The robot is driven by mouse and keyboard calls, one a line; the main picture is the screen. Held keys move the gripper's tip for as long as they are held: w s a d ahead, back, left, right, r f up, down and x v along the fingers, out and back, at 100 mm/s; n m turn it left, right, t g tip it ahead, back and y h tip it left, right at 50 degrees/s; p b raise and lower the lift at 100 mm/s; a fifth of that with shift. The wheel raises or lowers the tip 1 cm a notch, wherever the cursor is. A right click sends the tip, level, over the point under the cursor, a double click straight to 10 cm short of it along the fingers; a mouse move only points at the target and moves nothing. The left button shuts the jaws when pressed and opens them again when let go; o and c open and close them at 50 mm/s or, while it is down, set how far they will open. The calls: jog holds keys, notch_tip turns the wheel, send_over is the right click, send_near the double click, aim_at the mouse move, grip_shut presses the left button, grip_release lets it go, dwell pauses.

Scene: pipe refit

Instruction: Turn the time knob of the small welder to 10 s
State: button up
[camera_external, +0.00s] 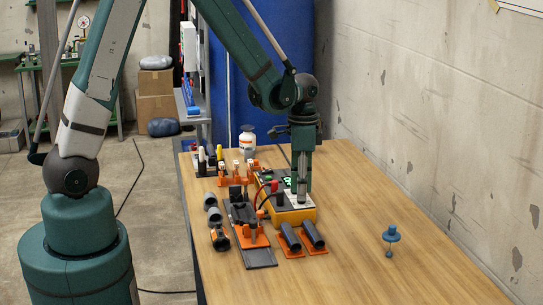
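A grey and orange clamp fixture (250,232) stands left of the welder. Two dark pipe pieces on orange bases (302,238) lie in front. A white bottle (247,139) stands behind. A blue knobbed object (390,236) is at right. The table's right side is mostly clear, beside a wall (430,90).

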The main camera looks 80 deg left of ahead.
notch_tip(320, 180, up, 10)
jog(key=shift+r, duration=0.2)
dwell(0.4)
dwell(0.4)
jog(key=s+d+r+n+t, duration=0.1)
jog(key=s+d+r+t, duration=0.2)
jog(key=s+d+r, duration=0.65)
jog(key=s+d+r+n+t, duration=0.1)
jog(key=s+d+r+t, duration=0.3)
jog(key=s+d, duration=0.7)
jog(key=shift+d+r+n, duration=0.15)
jog(key=shift+r+n, duration=0.25)
jog(key=shift+r, duration=0.3)
dwell(3.6)
